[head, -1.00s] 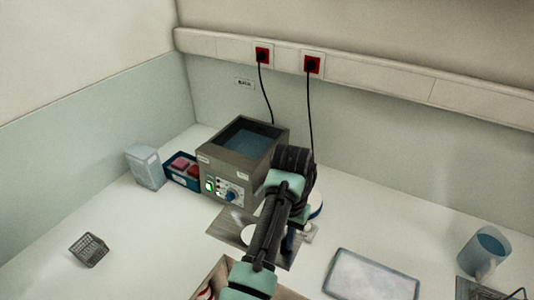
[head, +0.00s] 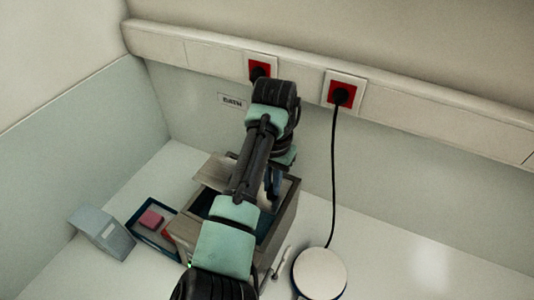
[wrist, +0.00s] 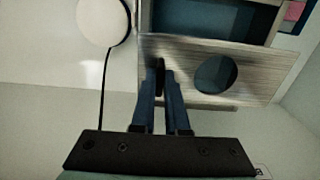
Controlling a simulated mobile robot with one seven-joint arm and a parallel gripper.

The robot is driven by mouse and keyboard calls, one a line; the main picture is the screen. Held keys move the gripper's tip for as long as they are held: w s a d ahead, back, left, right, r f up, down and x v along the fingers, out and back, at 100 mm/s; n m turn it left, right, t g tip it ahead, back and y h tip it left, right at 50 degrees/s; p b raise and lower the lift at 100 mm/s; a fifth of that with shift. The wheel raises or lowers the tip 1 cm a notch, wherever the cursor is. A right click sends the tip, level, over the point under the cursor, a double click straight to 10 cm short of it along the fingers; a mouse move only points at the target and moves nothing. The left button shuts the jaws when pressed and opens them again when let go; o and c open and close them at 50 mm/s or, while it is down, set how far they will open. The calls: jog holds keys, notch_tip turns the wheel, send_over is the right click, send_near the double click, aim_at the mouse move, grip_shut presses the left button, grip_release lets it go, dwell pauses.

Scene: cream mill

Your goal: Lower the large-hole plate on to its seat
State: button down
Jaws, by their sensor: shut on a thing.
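The large-hole plate (wrist: 270,67) is a flat brushed-metal sheet with one big round hole, in the wrist view. My gripper (wrist: 160,72) is shut on a thin dark upright part of the plate beside the hole. In the head view the plate (head: 213,169) shows at the bath's back left, partly behind my arm, and my gripper (head: 272,192) is over the bath. The grey box-shaped water bath (head: 286,222) has an open top; its opening (wrist: 205,20) shows beside the plate in the wrist view. Whether the plate touches the rim cannot be told.
A round white-topped device (head: 320,273) stands right of the bath and also shows in the wrist view (wrist: 103,20). A blue tray (head: 139,222) with a pink block and a grey box (head: 100,232) stand left. The wall with red sockets (head: 343,94) is close behind.

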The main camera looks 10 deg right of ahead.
aim_at(272, 198)
jog(key=shift+r, duration=0.15)
jog(key=shift+s+f+b, duration=0.2)
jog(key=shift+f+b, duration=0.2)
jog(key=shift+b, duration=0.2)
notch_tip(272, 198, down, 3)
jog(key=b, duration=0.3)
jog(key=shift+f, duration=0.15)
jog(key=shift+w+f, duration=0.1)
jog(key=shift+f, duration=0.15)
jog(key=shift+r+p, duration=0.1)
jog(key=shift+p, duration=0.7)
jog(key=shift+f, duration=0.55)
dwell(0.8)
